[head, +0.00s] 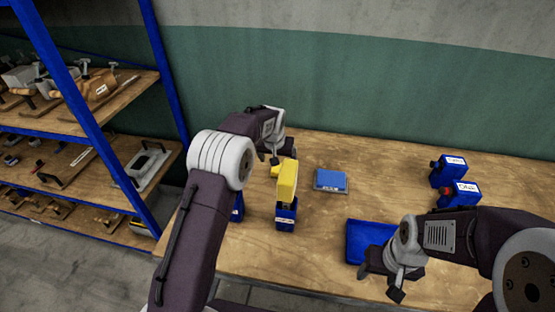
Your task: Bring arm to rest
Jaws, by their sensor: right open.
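My left arm reaches in from the lower left. Its gripper (268,157) hangs over the back left of the wooden table, just behind a yellow-topped blue press (286,213); whether its jaws are open is too small to tell. My right arm comes in from the right. Its gripper (381,283) is open and appears empty, over the front of the table at the near edge of a blue tray (361,232), part of which it hides.
A flat blue box (331,180) lies mid-table (320,250). Two blue units with red knobs, one behind (453,169) and one nearer (465,191), stand at the right. Another blue object (238,208) is partly hidden by my left arm. A loaded shelf rack (98,130) stands left.

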